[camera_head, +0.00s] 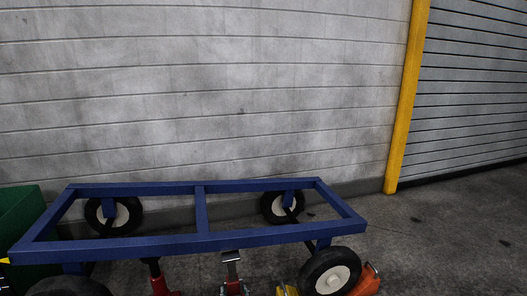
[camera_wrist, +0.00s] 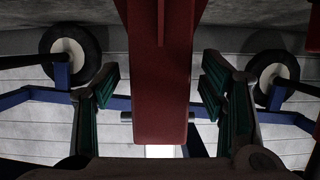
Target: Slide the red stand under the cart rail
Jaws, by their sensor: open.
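The blue cart rail (camera_head: 150,246) runs along the near side of a blue cart frame in the head view. Two red pieces show at the bottom edge near this rail: one with a dark top (camera_head: 158,281) and one with a grey upright post (camera_head: 232,272). I cannot tell for sure which is the stand. In the wrist view, a long red body (camera_wrist: 160,95), apparently the stand, fills the middle. My gripper (camera_wrist: 160,88) is open, with green-padded fingers on either side of it. Narrow gaps show between fingers and red body. The stand's foot is hidden.
The cart has black wheels with pale hubs (camera_head: 331,279). An orange-red piece (camera_head: 368,281) lies beside the near right wheel. A green box (camera_head: 18,222) stands at the left. A grey block wall (camera_head: 220,90) is behind; open floor (camera_head: 440,240) lies at the right.

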